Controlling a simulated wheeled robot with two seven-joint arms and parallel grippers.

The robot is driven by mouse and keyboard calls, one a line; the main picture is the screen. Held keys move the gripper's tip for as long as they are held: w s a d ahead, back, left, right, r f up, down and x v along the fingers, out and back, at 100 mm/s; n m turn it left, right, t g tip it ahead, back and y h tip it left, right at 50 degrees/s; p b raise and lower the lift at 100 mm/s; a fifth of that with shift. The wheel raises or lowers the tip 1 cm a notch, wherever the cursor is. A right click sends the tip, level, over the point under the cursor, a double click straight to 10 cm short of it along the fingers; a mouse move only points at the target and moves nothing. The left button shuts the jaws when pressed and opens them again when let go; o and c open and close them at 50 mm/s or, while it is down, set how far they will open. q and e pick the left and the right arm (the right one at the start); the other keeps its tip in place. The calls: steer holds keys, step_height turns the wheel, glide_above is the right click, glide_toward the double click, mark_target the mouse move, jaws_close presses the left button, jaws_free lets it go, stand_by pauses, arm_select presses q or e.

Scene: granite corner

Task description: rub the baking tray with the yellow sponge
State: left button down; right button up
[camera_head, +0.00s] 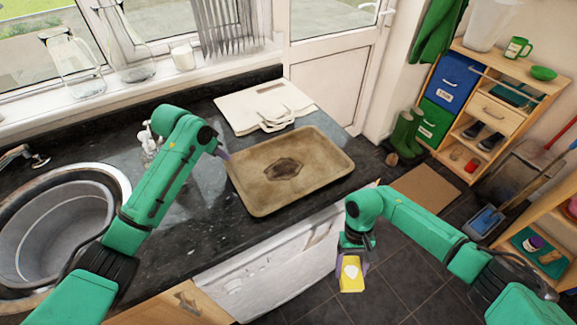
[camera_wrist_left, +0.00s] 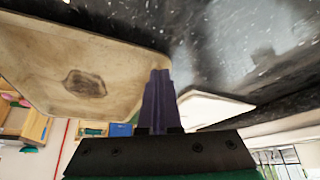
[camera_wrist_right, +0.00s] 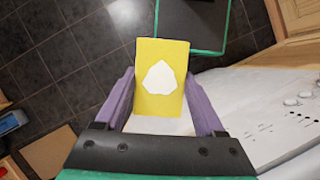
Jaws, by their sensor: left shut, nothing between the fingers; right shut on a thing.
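The baking tray (camera_head: 311,178) lies flat on the dark granite counter, brown with a dark stain in its middle. It also shows in the left wrist view (camera_wrist_left: 40,62). My left gripper (camera_head: 224,155) is shut and empty at the tray's left edge; in the left wrist view its purple fingers (camera_wrist_left: 159,95) overlap the tray's rim, and I cannot tell if they touch. My right gripper (camera_head: 351,268) is shut on the yellow sponge (camera_head: 351,284), in front of the counter and above the floor. The sponge shows a white patch in the right wrist view (camera_wrist_right: 158,103).
White boards (camera_head: 264,105) lie behind the tray. A round sink (camera_head: 62,228) is at the left, with a soap bottle (camera_head: 148,143) near my left arm. A white appliance (camera_head: 270,272) stands under the counter. A wooden shelf unit (camera_head: 487,110) stands at the right.

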arm_select(q)
steer(key=shift+f, duration=0.5)
arm_select(e)
steer(key=shift+f, duration=0.1)
